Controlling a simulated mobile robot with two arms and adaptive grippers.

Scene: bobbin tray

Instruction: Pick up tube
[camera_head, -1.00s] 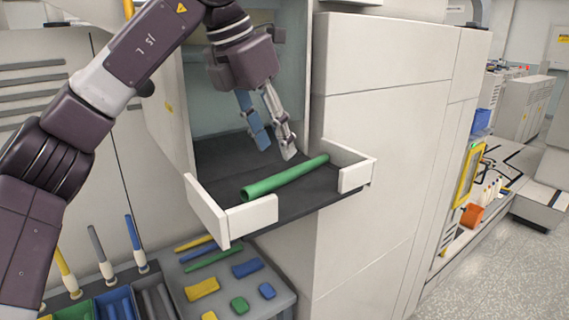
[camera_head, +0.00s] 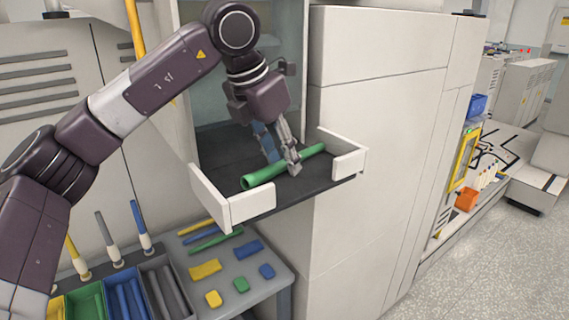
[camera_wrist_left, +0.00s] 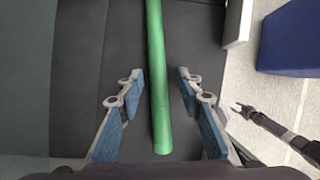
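The green tube (camera_head: 262,175) lies on the dark floor of the white-walled tray (camera_head: 250,210), slanting up to the right. In the left wrist view the tube (camera_wrist_left: 157,75) runs lengthwise between the two fingers, with a gap on each side. My left gripper (camera_head: 283,165) is low over the tube's middle, fingers pointing down. It also shows in the left wrist view (camera_wrist_left: 160,108), open with blue pads and nothing held. A right-hand gripper (camera_wrist_left: 240,108) shows small and dark at the right of the left wrist view; its opening is too small to judge.
Below the tray, a grey table (camera_head: 262,285) bears several coloured pieces and tubes. Bins with upright bobbins stand at lower left. The tray's low walls and the cabinet (camera_head: 375,110) edge are close to my left gripper.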

